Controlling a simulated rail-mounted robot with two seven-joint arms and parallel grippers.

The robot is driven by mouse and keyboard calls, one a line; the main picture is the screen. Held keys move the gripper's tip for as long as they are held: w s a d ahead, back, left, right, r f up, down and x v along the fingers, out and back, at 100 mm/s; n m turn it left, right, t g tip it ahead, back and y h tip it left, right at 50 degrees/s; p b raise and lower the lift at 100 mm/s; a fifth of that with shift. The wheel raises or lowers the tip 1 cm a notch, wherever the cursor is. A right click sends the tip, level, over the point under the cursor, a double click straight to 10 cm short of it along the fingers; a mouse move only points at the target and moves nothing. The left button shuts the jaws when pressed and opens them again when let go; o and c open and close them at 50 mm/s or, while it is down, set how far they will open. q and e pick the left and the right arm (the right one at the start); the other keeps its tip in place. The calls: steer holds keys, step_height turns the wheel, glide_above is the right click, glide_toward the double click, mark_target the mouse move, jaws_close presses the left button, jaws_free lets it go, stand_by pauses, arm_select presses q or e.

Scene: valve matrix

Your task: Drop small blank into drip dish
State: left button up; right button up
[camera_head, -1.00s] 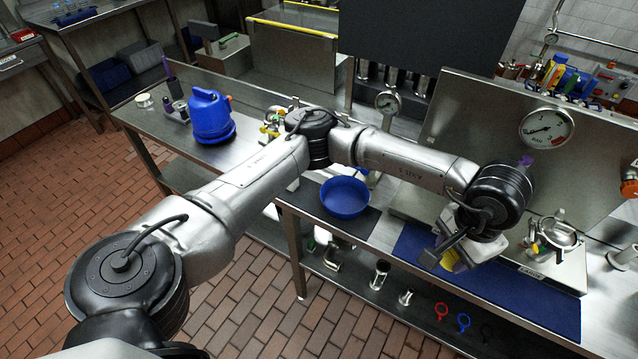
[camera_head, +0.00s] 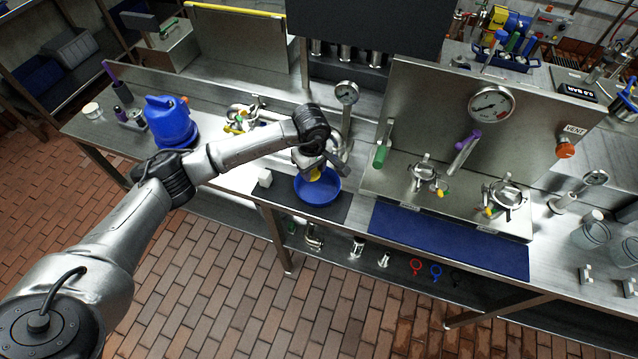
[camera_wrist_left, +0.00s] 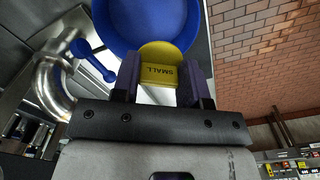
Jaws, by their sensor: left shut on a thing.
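The small blank is a yellow piece marked "SMALL" (camera_wrist_left: 160,72), held between the fingers of my left gripper (camera_wrist_left: 157,85) in the left wrist view. In the head view the yellow blank (camera_head: 315,174) shows below my left gripper (camera_head: 318,170), over the blue drip dish (camera_head: 318,192). The dish is a round blue bowl on a dark mat; it also shows in the left wrist view (camera_wrist_left: 125,25), beyond the blank. The gripper hides part of the dish's back rim. The exact height of the blank above the dish is hard to tell. My right gripper is not seen.
A blue jug (camera_head: 170,122) stands on the bench to the left. A blue mat (camera_head: 447,240) and the valve panel (camera_head: 430,110) lie to the right.

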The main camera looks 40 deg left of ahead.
arm_select(q)
steer(key=shift+f+b, duration=1.6)
steer(key=shift+f, duration=1.35)
steer(key=o, duration=1)
step_height(320, 180, up, 12)
steer(key=shift+r+p, duration=0.2)
steer(key=shift+p, duration=0.15)
steer(key=shift+r, duration=0.75)
